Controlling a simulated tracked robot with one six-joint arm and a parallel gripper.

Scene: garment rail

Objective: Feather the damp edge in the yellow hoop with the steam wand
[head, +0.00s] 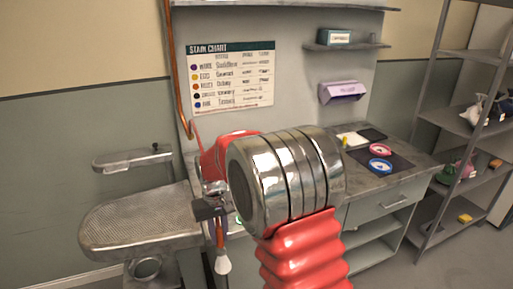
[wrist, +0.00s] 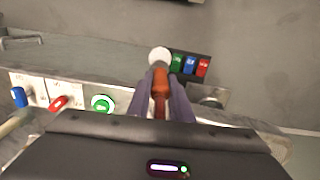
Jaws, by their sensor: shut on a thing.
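The steam wand (head: 222,262) has an orange handle and a white flared head. In the head view it hangs head-down below my gripper (head: 217,215), in front of the workbench. In the wrist view the purple fingers of my gripper (wrist: 161,82) are shut on the orange handle of the wand (wrist: 160,84), and its round white head shows beyond them. A pink hoop (head: 380,149) and a blue hoop (head: 380,166) lie on a dark mat on the bench at the right. I cannot make out a yellow hoop; only a small yellow spot shows near the mat. My arm hides part of the bench.
A perforated pressing board (head: 140,220) stands at the left. A stain chart (head: 231,75) hangs on the back panel. A metal shelf rack (head: 447,130) stands at the right. The wrist view shows a panel with a green button (wrist: 102,103) and a dark tray of coloured items (wrist: 190,65).

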